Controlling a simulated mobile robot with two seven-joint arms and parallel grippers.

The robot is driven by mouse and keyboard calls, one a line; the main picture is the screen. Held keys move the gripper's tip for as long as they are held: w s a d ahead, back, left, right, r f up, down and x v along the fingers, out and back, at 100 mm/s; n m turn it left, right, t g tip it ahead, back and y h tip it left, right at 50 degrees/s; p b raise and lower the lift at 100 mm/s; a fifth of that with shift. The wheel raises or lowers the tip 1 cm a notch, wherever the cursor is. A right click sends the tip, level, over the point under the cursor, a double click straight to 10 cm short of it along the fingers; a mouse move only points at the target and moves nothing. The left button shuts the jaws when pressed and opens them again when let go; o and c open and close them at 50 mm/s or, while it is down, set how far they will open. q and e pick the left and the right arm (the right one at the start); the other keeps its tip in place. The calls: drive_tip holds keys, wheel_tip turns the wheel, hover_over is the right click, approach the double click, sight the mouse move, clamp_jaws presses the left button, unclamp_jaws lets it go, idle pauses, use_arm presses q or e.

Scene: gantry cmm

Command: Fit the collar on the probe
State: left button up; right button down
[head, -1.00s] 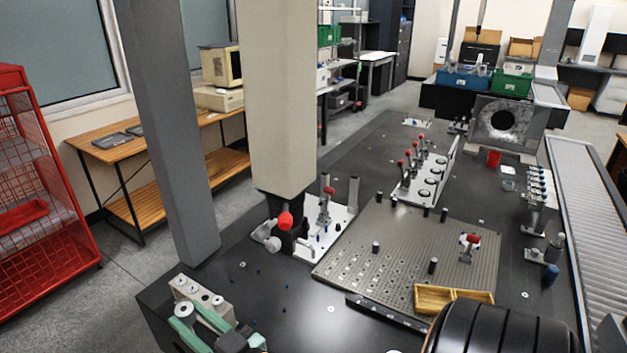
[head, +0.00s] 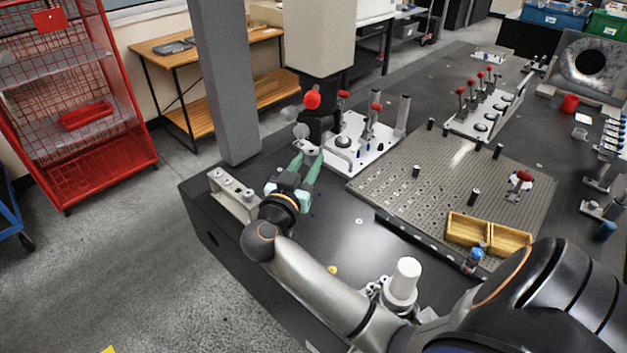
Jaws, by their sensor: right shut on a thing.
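The probe head (head: 318,125) hangs dark under the beige gantry column, with a red ball and pale knobs on its side. My right gripper (head: 307,155) has green fingers pointing up and away, just below the probe head. Its fingers are shut on a small grey piece (head: 306,147), apparently the collar, mostly hidden between the fingertips. The piece is at or close under the probe's lower end; I cannot tell whether it touches or is around it. My left gripper is not in view.
A grey rack (head: 232,195) with round seats stands at the table's left edge. A fixture plate (head: 365,148) with red-knobbed clamps lies right of the probe. A grey post (head: 225,80) rises behind the rack.

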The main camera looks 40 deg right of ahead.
drive_tip(key=m+g, duration=0.1)
drive_tip(key=r+m+g+h+p, duration=0.1)
drive_tip(key=d+g+p, duration=0.1)
drive_tip(key=g, duration=0.1)
drive_tip(key=shift+s+r+m+h, duration=0.25)
drive_tip(key=shift+s+m+h, duration=0.05)
drive_tip(key=shift+m, duration=0.1)
idle(0.7)
drive_tip(key=shift+a+p, duration=0.15)
drive_tip(key=shift+p, duration=0.6)
idle(0.4)
drive_tip(key=shift+r+p, duration=0.2)
drive_tip(key=shift+p, duration=0.35)
idle(0.7)
idle(0.4)
drive_tip(key=shift+c, duration=2.4)
unclamp_jaws()
